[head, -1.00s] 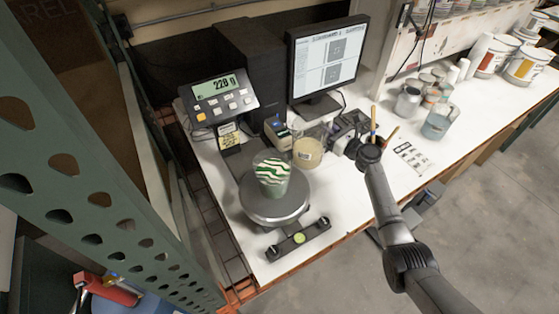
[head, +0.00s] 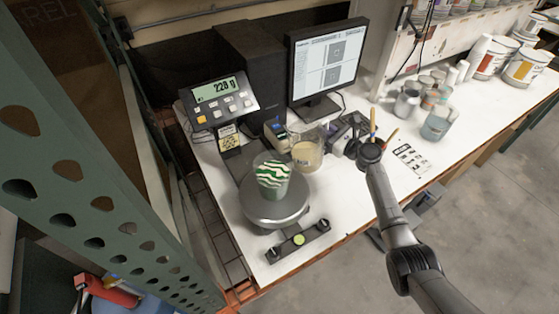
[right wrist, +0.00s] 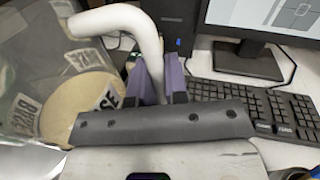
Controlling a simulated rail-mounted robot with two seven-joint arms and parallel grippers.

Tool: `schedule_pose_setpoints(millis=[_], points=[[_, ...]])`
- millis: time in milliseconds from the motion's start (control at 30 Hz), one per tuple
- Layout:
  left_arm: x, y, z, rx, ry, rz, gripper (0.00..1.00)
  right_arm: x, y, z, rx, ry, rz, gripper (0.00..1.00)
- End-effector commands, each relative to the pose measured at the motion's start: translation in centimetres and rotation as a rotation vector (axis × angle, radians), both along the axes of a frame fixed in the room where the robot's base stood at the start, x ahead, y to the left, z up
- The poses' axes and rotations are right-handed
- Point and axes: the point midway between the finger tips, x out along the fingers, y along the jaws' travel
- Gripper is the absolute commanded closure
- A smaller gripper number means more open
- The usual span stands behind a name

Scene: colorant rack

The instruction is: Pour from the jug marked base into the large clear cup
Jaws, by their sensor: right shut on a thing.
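The jug marked base (head: 306,158) is clear with cream-coloured liquid low in it, and stands just behind and right of the scale in the head view. In the right wrist view the jug (right wrist: 75,103) fills the left side, with BASE labels and a white handle (right wrist: 140,27). My right gripper (right wrist: 160,82) is shut on that handle. The large clear cup (head: 272,178), with green and white wavy stripes, stands upright on the round scale pan (head: 277,211). The jug is apart from the cup. My left gripper is not in view.
The scale display (head: 220,98) reads 228 g. A monitor (head: 325,62) and keyboard (right wrist: 250,105) are behind. A black bar with a green level (head: 298,240) lies in front of the scale. Several containers, including a clear beaker (head: 438,124), stand at right.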

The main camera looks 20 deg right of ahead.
Motion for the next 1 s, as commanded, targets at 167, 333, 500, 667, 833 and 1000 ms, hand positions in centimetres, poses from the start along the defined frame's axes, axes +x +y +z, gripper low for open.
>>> schedule_pose_setpoints(millis=[167,333,500,667,833,1000], points=[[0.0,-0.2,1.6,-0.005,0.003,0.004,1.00,-0.2,0.5,2.8,-0.081,-0.035,0.001,1.00],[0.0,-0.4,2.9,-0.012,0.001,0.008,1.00,-0.3,1.0,5.0,-0.161,-0.066,0.000,1.00],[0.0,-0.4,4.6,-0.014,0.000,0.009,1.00,-0.7,1.7,7.4,-0.239,-0.097,-0.001,1.00],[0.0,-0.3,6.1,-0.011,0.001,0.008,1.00,-0.9,2.4,9.6,-0.315,-0.126,-0.001,1.00],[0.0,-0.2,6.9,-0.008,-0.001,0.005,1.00,-1.3,3.3,10.9,-0.393,-0.156,0.000,1.00],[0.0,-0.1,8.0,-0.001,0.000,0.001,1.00,-1.7,4.3,12.5,-0.472,-0.187,0.001,1.00]])
